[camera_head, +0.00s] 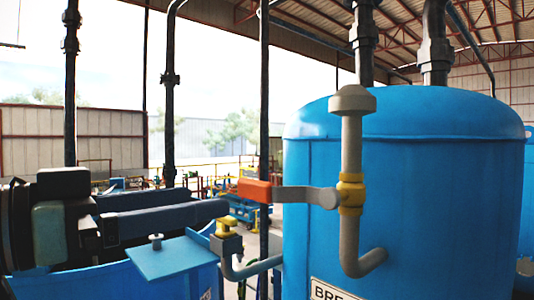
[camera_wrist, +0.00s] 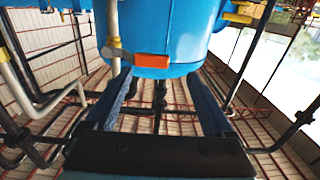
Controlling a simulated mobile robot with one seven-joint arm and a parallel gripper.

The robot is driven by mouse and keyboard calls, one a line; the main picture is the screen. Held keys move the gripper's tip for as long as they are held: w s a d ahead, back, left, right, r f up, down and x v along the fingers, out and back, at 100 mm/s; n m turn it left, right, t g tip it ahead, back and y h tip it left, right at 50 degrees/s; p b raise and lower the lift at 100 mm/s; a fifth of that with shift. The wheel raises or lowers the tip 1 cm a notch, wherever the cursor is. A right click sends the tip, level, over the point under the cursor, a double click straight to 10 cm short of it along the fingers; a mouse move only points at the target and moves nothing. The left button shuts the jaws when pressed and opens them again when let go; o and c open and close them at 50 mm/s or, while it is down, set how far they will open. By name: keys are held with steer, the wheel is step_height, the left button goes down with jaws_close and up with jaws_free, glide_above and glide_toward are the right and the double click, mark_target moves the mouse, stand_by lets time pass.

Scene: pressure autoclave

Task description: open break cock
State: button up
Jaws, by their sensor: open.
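The break cock is a yellow valve body (camera_head: 350,193) on a vertical grey pipe in front of a blue tank. Its flat grey lever (camera_head: 305,196) points level to the left, across the pipe, and ends in an orange grip (camera_head: 255,190). My gripper (camera_head: 208,203) is open and empty, left of the orange grip and a little lower in the head view, with a gap between. In the wrist view, the orange grip (camera_wrist: 152,61) shows just beyond the fingertips (camera_wrist: 158,77), between the two fingers across the picture. The wrist view looks upside down.
The blue tank (camera_head: 430,200) stands right behind the valve, with a partly cut-off label (camera_head: 330,291) reading "BRE". A smaller yellow valve (camera_head: 226,226) and a blue plate (camera_head: 175,257) lie below my gripper. A dark vertical pipe (camera_head: 264,100) stands behind the lever.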

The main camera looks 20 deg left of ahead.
mark_target(251, 189)
steer(key=d, duration=0.2)
steer(key=w+d+r, duration=0.1)
steer(key=p+x, duration=0.2)
steer(key=x, duration=0.6)
steer(key=shift+w+a, duration=0.2)
steer(key=shift+w+d, duration=0.2)
steer(key=shift+d, duration=0.05)
steer(key=shift+w+f, duration=0.1)
steer(key=shift+w, duration=0.35)
steer(key=shift+s+d, duration=0.1)
jaws_close()
